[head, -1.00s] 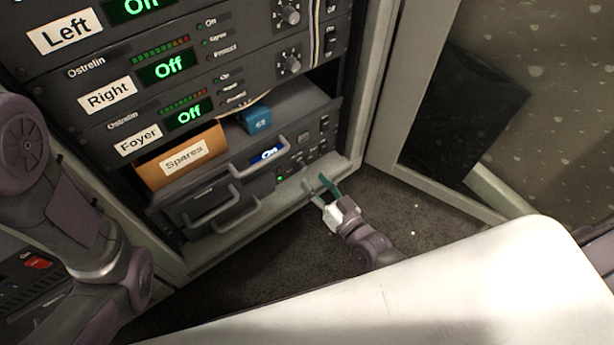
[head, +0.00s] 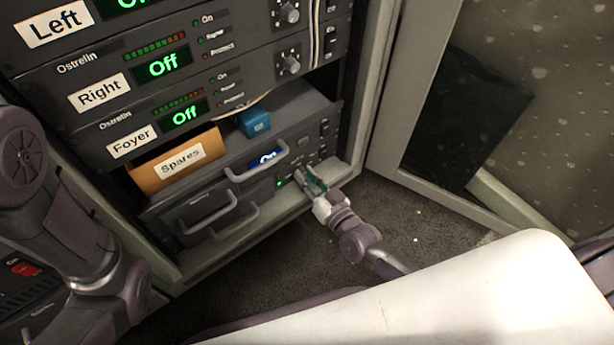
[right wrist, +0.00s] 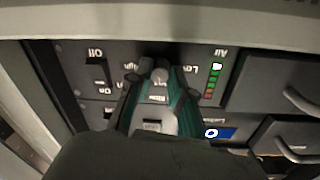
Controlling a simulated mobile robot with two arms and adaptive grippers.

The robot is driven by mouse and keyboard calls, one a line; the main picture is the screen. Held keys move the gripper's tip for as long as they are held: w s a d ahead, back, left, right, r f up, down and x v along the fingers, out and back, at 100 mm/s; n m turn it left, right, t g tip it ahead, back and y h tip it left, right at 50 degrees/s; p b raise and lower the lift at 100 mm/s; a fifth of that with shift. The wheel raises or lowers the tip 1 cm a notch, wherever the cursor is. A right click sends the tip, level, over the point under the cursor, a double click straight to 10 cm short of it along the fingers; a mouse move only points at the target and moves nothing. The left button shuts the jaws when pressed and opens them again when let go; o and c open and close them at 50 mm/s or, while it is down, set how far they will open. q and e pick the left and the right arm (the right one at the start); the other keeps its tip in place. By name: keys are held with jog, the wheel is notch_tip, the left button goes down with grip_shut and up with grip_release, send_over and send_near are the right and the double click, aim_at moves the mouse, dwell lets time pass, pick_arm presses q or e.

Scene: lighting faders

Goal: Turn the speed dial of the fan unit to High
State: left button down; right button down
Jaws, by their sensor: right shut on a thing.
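Partly covered lettering, seemingly High and Low, flanks the dial. The fingers hide much of it, so I cannot tell where it points. My left gripper is out of view; only my left arm shows.
An Off/On switch (right wrist: 97,72) sits beside the dial, and a column of mostly green lights (right wrist: 212,85) on the other side. An orange Spares box (head: 172,162) and a blue box (head: 256,123) rest above the unit. The cabinet's side frame (head: 378,115) stands close to the right.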

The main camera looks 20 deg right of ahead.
jog(key=shift+m, duration=0.3)
jog(key=shift+r+m+p, duration=0.1)
jog(key=shift+m+p, duration=1)
jog(key=shift+m, duration=0.6)
jog(key=m, duration=0.2)
jog(key=shift+m+p, duration=0.35)
jog(key=shift+m, duration=0.05)
jog(key=m, duration=0.2)
jog(key=shift+d+m, duration=0.1)
jog(key=shift+m, duration=0.2)
jog(key=m, duration=0.4)
jog(key=shift+f+g, duration=0.2)
jog(key=shift+g, duration=0.2)
jog(key=shift+m+y+b, duration=0.4)
jog(key=shift+m+b, duration=0.25)
jog(key=shift+m, duration=1.25)
